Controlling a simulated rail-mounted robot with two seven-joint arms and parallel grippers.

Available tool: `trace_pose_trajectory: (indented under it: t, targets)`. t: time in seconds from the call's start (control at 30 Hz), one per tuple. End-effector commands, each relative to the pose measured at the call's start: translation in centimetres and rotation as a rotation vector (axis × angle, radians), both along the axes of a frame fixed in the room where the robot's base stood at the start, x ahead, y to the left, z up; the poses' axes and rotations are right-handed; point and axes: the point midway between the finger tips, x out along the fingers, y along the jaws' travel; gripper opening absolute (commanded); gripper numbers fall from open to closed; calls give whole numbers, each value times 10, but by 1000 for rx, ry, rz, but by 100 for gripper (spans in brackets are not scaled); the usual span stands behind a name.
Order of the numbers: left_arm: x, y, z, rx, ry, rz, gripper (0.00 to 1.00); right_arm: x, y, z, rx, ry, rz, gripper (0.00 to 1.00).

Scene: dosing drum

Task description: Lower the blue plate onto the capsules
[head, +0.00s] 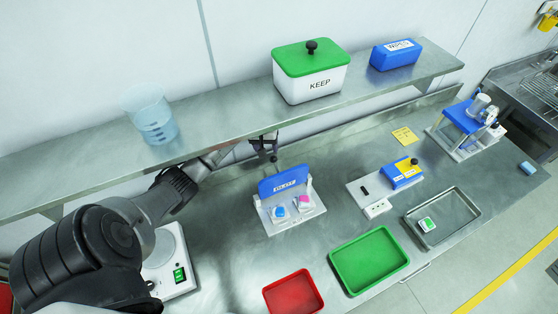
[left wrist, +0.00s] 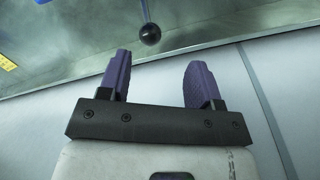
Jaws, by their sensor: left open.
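The blue plate (head: 284,181) with a white label stands raised at the back of a white base (head: 281,226). Below it, the base holds a blue capsule (head: 279,212) and a pink capsule (head: 304,201). My left gripper (head: 263,144) is behind the plate, under the shelf, partly hidden. A black ball knob (head: 273,158) shows just behind the plate's top edge. In the left wrist view my gripper's purple fingers (left wrist: 160,62) are open and empty. The black knob (left wrist: 150,33) on its thin rod is beyond the fingertips, apart from them. My right gripper is not in view.
The shelf (head: 205,150) overhangs the back, carrying a beaker (head: 152,117), a KEEP box (head: 311,85) and a blue box (head: 396,54). A green tray (head: 369,261) and red tray (head: 293,293) lie in front. A blue-topped device (head: 402,173) stands to the right.

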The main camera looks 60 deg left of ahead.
Motion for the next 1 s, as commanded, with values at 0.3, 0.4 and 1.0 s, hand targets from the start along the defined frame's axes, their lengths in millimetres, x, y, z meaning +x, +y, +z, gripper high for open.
trace_pose_trajectory:
  t: [0.3, 0.4, 1.0]
  targets:
    - [14, 4, -6, -7, -16, -29, 58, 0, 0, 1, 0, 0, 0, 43]
    - [15, 2, -23, -7, -14, -28, 58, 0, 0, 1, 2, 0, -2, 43]
    - [24, -5, -103, -5, -16, -28, 58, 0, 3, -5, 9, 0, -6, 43]
